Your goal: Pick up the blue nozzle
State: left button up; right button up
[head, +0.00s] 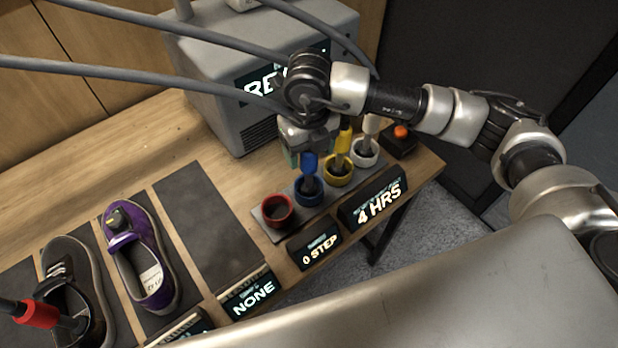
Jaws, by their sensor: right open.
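The blue nozzle (309,164) stands upright in the blue ring holder (308,196) on a grey tray on the wooden table. My right gripper (300,158) points down just above and to the left of the blue nozzle, its jaws open. I cannot tell whether a finger touches the nozzle. My left gripper does not show in the head view.
A yellow nozzle (343,144) and a white nozzle (369,128) stand to the right in their holders. The red holder (277,211) is empty. A grey machine (215,75) stands behind, with hoses above. Sneakers, one purple (163,240), lie left on dark mats.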

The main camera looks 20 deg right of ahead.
jog(key=shift+f, duration=0.1)
jog(key=shift+c, duration=0.5)
grip_shut()
